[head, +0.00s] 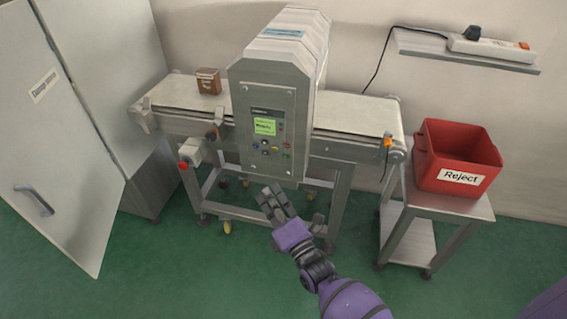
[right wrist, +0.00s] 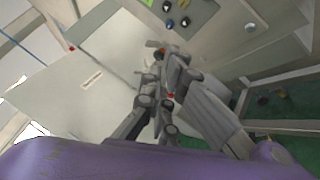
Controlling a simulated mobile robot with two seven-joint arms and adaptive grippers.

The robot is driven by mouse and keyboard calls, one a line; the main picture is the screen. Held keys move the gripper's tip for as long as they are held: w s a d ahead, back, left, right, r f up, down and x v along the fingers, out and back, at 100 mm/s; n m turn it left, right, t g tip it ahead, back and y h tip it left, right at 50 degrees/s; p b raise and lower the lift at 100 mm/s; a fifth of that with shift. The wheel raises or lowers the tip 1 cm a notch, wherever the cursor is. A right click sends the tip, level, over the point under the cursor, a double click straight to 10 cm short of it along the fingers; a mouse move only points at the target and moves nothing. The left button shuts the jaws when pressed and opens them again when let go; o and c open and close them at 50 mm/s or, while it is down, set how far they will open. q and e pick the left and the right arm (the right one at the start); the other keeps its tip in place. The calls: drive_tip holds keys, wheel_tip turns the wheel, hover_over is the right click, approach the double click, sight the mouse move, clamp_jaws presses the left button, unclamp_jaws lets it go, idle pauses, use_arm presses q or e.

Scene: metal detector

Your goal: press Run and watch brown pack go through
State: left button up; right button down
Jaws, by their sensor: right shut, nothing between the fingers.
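The brown pack (head: 208,81) stands on the conveyor belt (head: 177,92), left of the metal detector (head: 276,88). The detector's control panel (head: 267,133) faces me with a lit green screen (head: 265,126) and several small buttons beside and below it. Which button is Run is too small to read. Some buttons show in the right wrist view (right wrist: 178,18) near the top. My right gripper (head: 272,200) is shut and empty, below the panel and apart from it; its fingers also show in the right wrist view (right wrist: 166,60). My left gripper is not in view.
A red Reject bin (head: 458,158) stands on a small table (head: 440,205) at the right. A grey cabinet (head: 75,130) stands at the left. A wall shelf (head: 465,53) holds a power strip. The green floor in front is clear.

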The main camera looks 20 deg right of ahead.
sight(287, 156)
drive_tip(key=w+d+n+b, duration=0.1)
drive_tip(key=w+d+b, duration=0.3)
drive_tip(key=w, duration=0.3)
drive_tip(key=shift+w+d+r, duration=0.2)
drive_tip(key=shift+d, duration=0.4)
idle(1.1)
idle(0.5)
drive_tip(key=shift+w+d, duration=0.2)
drive_tip(key=shift+w, duration=0.15)
